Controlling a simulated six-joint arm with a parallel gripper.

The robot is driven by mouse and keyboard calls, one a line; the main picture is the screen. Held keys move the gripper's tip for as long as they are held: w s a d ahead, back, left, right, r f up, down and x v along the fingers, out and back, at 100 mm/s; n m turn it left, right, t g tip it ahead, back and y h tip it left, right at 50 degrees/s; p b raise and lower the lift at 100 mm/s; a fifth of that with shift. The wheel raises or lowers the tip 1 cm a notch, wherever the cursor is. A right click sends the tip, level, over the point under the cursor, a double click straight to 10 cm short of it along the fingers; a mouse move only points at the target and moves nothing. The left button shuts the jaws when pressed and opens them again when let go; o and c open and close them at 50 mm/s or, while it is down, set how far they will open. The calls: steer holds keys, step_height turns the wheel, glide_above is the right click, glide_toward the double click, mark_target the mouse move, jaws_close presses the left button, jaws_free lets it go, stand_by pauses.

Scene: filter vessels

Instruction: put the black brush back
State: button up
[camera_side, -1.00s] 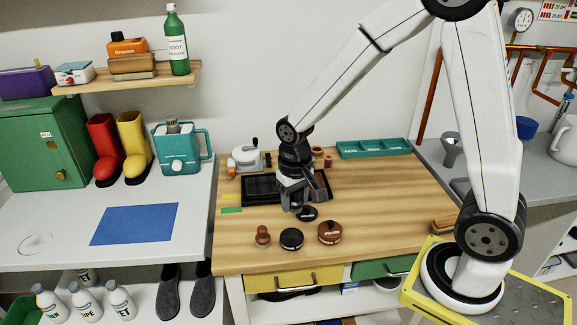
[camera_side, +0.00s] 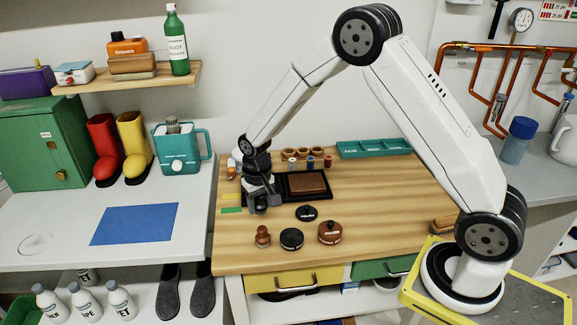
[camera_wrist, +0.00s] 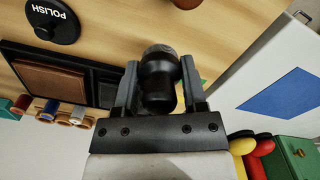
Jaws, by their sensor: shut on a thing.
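My gripper (camera_side: 263,206) is low over the wooden bench, just left of the black tray. In the wrist view my gripper (camera_wrist: 158,85) is shut on the black brush (camera_wrist: 158,82), which has a rounded dark body and a greyish far end. In the side view the brush is hard to tell from the dark fingers, and I cannot tell whether it touches the bench. The black tray (camera_side: 289,197) has a brown block (camera_side: 309,183) in its wide compartment. Narrower compartments (camera_wrist: 106,92) in the wrist view look empty.
In front are a black POLISH lid (camera_side: 306,213), a black tin (camera_side: 291,239), a brown tin (camera_side: 330,232) and a brown knobbed brush (camera_side: 263,236). Small spools (camera_side: 310,162) and wooden rings stand behind the tray. A teal tray (camera_side: 374,148) is at the back right.

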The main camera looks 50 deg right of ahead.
mark_target(256, 223)
steer(key=shift+w+f, duration=0.75)
steer(key=shift+f, duration=0.15)
steer(key=shift+w+f, duration=0.3)
steer(key=shift+f, duration=1.5)
steer(key=shift+f, duration=0.15)
steer(key=o, duration=1.1)
steer(key=shift+r, duration=6.15)
